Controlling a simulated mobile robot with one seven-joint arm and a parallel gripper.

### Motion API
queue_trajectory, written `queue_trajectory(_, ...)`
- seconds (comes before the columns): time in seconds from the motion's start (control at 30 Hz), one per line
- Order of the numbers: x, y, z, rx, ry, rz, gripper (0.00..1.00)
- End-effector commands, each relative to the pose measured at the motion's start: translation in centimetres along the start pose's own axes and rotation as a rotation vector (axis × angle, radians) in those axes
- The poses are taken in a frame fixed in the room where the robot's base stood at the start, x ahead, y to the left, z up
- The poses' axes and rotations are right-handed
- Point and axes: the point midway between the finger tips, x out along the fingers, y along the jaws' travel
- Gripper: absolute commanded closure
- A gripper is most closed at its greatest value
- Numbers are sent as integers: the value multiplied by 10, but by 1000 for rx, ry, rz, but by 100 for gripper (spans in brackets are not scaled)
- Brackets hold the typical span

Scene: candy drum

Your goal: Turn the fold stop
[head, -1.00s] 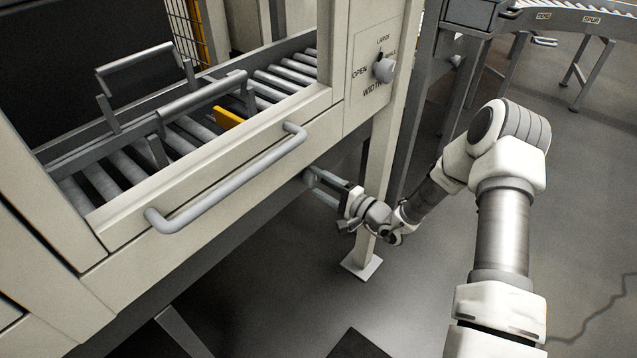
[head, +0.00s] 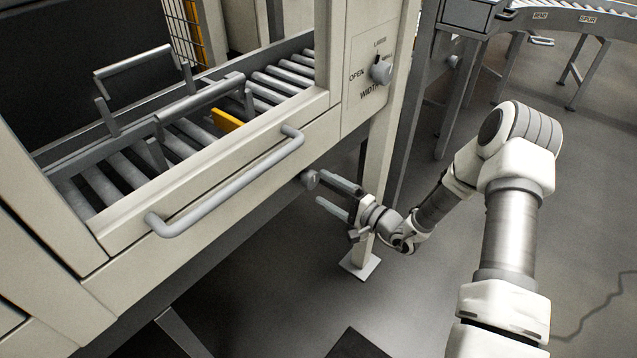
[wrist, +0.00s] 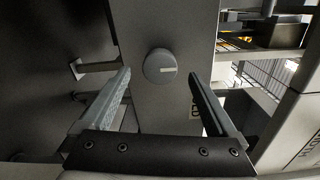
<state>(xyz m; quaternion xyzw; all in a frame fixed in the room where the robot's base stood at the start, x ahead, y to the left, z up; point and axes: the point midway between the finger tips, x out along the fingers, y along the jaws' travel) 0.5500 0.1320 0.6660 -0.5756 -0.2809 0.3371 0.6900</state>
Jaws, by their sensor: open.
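Letters that look like "LD" show on the panel, partly hidden by the right finger; I take this knob for the fold stop. The knob also shows in the head view (head: 311,180), under the machine's front rail. My gripper (head: 325,189) is open and empty, with its fingertips pointing at the knob, a little short of it. In the wrist view my gripper (wrist: 161,74) has one finger on each side of the knob.
A second knob (head: 381,71), labelled WIDTH, sits higher on the machine's post. A long grey handle (head: 225,185) crosses the front panel. A support leg (head: 378,165) stands close behind my gripper. Open floor (head: 400,300) lies below and to the right.

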Motion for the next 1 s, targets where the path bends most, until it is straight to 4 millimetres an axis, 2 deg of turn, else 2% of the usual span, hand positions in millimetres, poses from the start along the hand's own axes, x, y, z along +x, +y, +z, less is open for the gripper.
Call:
queue_trajectory(0.03, -14, -2, -1, 2, 6, 2, 6)
queue_trajectory(0.3, -81, -2, -1, 3, 7, 1, 6)
queue_trajectory(0.5, -119, -1, -1, 1, 6, 1, 6)
queue_trajectory(0.7, -137, 0, 0, 0, 2, 0, 6)
queue_trajectory(1.0, -139, 0, 0, 0, 2, 1, 6)
